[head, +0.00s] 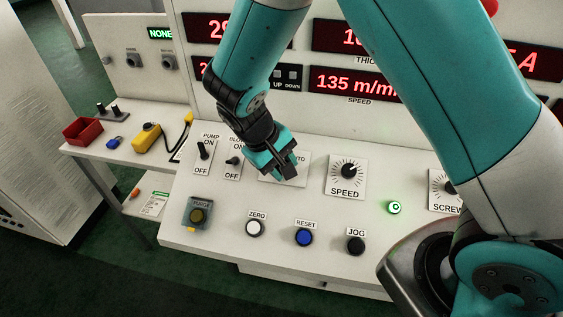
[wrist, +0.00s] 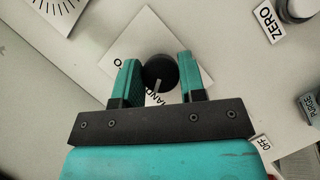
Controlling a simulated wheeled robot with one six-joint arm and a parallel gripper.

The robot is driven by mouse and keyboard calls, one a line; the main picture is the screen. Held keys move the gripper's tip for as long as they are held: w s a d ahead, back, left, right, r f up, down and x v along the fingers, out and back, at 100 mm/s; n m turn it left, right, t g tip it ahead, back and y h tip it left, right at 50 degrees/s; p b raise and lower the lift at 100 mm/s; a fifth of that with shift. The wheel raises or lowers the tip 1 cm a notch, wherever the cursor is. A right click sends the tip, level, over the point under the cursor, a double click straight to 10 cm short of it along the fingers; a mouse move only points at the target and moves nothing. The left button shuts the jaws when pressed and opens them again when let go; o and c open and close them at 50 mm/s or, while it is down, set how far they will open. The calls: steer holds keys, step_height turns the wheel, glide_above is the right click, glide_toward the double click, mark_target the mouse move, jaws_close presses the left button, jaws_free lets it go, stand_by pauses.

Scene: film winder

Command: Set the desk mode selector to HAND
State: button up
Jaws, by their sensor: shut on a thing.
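The mode selector is a round black knob (wrist: 160,72) on a white square plate (wrist: 150,30) in the wrist view. My gripper (wrist: 161,78) is shut on this knob, with a teal finger on each side. A pale pointer line on the knob points down in the wrist view, toward the partly covered letters "AND". The left finger covers part of another label. In the head view my gripper (head: 284,172) hides the knob and most of its plate (head: 303,170), where only the letters "TO" show.
The PUMP switch (head: 203,151) and another toggle (head: 234,160) sit left of my gripper. The SPEED dial (head: 348,171) is to the right. ZERO (head: 254,228), RESET (head: 304,237) and JOG (head: 355,245) buttons lie in front. The PURGE button (head: 197,215) is front left.

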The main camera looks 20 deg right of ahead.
stand_by(0.3)
steer(key=o, duration=0.9)
steer(key=b+v, duration=0.2)
steer(key=v, duration=1.5)
steer(key=shift+a+r, duration=0.2)
